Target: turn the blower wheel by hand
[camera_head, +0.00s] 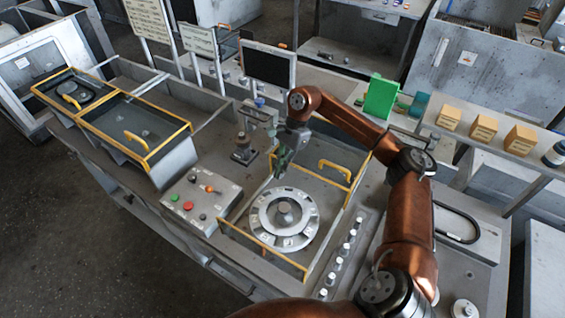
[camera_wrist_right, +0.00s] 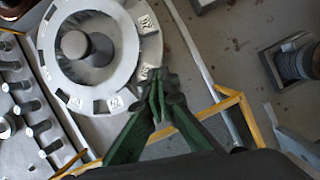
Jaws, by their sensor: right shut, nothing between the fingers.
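The blower wheel (camera_head: 284,214) is a round grey disc with a raised centre hub and a ring of small pale labelled tiles. It lies flat within a yellow-edged frame on the bench. In the right wrist view the wheel (camera_wrist_right: 88,48) fills the upper left. My right gripper (camera_head: 281,167) has green fingers and hangs just behind the wheel in the head view. In the right wrist view its fingertips (camera_wrist_right: 160,80) are together, empty, beside the wheel's outer rim. They overlap the rim edge in the picture; I cannot tell whether they touch. My left gripper is not in view.
A control box (camera_head: 202,202) with red and green buttons stands left of the wheel. A row of pegs (camera_head: 342,256) lies to its right. A yellow handle (camera_head: 336,171) rises behind it. A small dark fixture (camera_head: 243,150) stands near my gripper.

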